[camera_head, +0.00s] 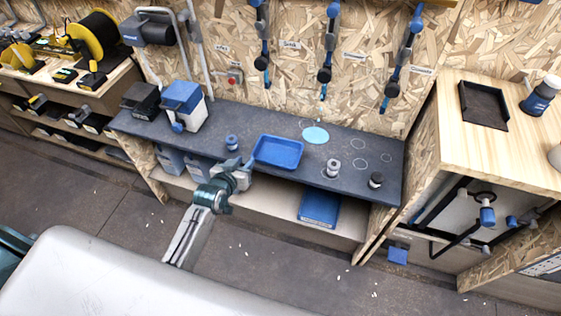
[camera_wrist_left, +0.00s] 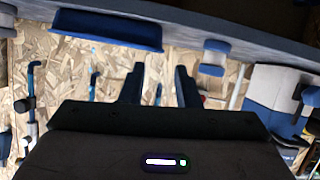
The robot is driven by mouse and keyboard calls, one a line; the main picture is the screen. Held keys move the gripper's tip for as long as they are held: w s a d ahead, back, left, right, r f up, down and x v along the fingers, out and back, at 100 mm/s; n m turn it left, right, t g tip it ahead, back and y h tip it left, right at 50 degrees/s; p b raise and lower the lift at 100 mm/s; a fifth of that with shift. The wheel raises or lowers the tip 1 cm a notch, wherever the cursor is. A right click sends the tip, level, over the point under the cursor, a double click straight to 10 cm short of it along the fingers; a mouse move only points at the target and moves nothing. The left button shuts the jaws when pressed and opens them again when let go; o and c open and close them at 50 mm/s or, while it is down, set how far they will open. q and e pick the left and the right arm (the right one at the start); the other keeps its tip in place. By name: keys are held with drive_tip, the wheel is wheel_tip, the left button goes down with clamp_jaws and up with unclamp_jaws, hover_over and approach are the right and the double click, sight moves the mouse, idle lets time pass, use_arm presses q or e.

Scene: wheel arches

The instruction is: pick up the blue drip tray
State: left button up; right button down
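The blue drip tray (camera_head: 278,152) is a shallow rectangular tray lying on the dark bench top (camera_head: 232,113), near its front edge. In the left wrist view, which looks upside down, the tray (camera_wrist_left: 106,29) shows at the top left, beyond the fingers and off to one side. My left gripper (camera_head: 249,163) is at the bench's front edge, close to the tray's left end. In the left wrist view its two fingers (camera_wrist_left: 160,86) are spread with nothing between them. I cannot tell whether a finger touches the tray. My right gripper is not in view.
A small blue item (camera_head: 232,142) stands left of the tray. A blue and white container (camera_head: 186,105) stands farther left. A light blue disc (camera_head: 316,135), a grey cylinder (camera_head: 332,167) and a dark one (camera_head: 376,180) are to the right. A blue bin (camera_head: 320,207) sits below.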

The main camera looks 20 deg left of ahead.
sight(257, 147)
use_arm(q)
drive_tip(key=x, duration=1)
drive_tip(key=shift+w, duration=0.4)
drive_tip(key=shift+r, duration=0.1)
drive_tip(key=shift+c, duration=0.2)
clamp_jaws()
drive_tip(key=shift+r, duration=0.1)
